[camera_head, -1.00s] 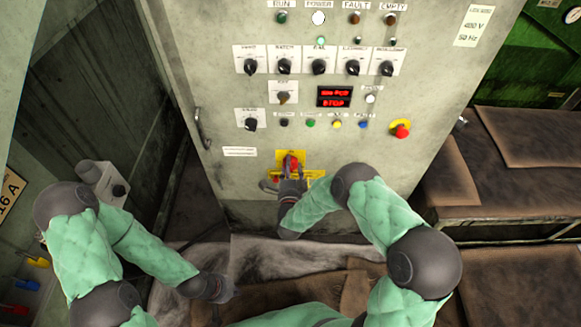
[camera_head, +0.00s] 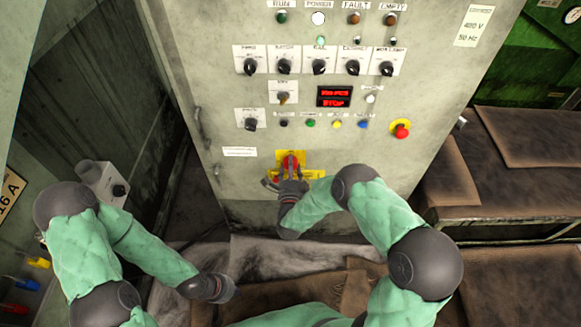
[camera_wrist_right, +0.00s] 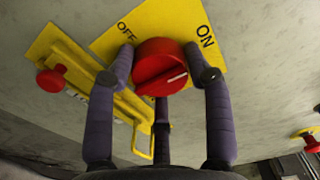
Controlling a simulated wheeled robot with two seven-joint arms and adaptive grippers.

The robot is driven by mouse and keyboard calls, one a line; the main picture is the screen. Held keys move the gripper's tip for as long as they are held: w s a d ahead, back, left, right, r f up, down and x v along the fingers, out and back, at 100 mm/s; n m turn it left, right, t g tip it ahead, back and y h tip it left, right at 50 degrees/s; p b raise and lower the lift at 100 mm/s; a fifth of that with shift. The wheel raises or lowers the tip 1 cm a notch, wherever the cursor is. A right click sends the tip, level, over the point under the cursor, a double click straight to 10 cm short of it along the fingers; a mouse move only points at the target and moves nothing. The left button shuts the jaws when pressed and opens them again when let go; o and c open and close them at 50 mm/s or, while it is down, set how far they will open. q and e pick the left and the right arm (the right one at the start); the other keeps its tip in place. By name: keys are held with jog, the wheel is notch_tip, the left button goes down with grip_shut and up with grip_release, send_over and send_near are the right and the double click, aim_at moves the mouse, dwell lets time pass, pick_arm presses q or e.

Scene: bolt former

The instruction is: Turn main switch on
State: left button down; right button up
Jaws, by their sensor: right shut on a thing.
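The main switch is a red round knob (camera_wrist_right: 158,64) on a yellow plate (camera_wrist_right: 178,18) marked OFF at left and ON at right in the right wrist view. A white mark on the knob points right, to the ON side and below the word. My right gripper (camera_wrist_right: 168,72) has its fingers around the knob, shut on it. In the head view the red knob (camera_head: 289,162) sits low on the grey cabinet front, with my right gripper (camera_head: 290,180) just in front. My left gripper (camera_head: 217,288) hangs low at left, away from the cabinet; its fingers are unclear.
A yellow bracket with a small red knob (camera_wrist_right: 52,83) lies beside the switch plate. A red emergency button (camera_head: 402,130) on yellow is to the right. Selector knobs, lamps and a red display (camera_head: 334,96) are above. A cabinet handle (camera_head: 201,128) is at left.

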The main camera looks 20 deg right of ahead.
jog(key=o, duration=1.2)
jog(key=v, duration=1.2)
